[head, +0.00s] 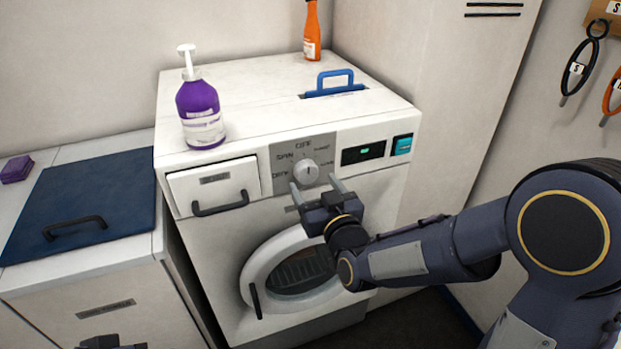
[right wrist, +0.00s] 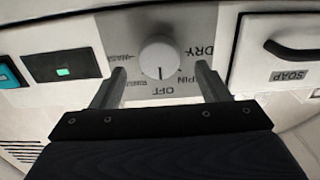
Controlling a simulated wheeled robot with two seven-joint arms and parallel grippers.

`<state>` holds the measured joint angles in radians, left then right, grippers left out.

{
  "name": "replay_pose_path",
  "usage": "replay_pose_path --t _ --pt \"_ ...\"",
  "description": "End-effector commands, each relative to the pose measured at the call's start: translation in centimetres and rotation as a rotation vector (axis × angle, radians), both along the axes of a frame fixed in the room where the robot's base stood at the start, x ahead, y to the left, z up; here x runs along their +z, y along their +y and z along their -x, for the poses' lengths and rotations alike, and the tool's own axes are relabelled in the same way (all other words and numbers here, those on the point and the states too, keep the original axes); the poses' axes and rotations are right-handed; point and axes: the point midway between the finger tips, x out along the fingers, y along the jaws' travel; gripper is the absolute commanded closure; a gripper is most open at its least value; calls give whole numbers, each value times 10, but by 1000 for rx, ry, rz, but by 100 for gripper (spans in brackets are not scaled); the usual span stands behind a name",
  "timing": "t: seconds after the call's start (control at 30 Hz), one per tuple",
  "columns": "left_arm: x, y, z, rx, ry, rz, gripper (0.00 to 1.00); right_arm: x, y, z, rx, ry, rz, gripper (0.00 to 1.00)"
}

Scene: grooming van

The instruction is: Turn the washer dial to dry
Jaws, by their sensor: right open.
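The washer (head: 225,262) stands ahead of me with a round white dial (head: 306,171) on a grey panel. Its labels run from DRY at lower left through SPIN, OFF at the top, then two more at right. In the right wrist view, turned upside down, the dial (right wrist: 160,58) has a dark mark that appears to point towards OFF. My right gripper (head: 317,186) is open and empty, facing the panel. Its fingers (right wrist: 160,70) are spread to either side of the dial, with gaps showing. Only a dark tip of my left gripper (head: 110,342) shows at the bottom edge.
A soap drawer (head: 215,184) is left of the dial, a display (head: 363,153) and teal button (head: 402,144) right. The round door (head: 257,267) is below. A purple pump bottle (head: 200,112), orange bottle (head: 312,32) and blue handle (head: 334,82) are on top.

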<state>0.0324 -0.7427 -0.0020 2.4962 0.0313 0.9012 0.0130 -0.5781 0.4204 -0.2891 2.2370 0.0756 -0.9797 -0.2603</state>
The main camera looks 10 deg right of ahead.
Motion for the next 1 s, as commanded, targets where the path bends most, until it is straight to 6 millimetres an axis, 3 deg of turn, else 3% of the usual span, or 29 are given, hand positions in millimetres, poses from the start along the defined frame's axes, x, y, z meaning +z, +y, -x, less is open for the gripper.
replay_pose_path --t 0.23,0.57,0.9,1.0 --pt "6 0 0 0 0 0 61 0 7 -28 -1 2 1 31" --pt "6 0 0 0 0 0 61 -1 8 -32 -1 2 -1 31" --pt "6 0 0 0 0 0 61 -1 8 -32 0 2 -1 75" --pt "6 0 0 0 0 0 61 -1 8 -32 0 2 1 75"
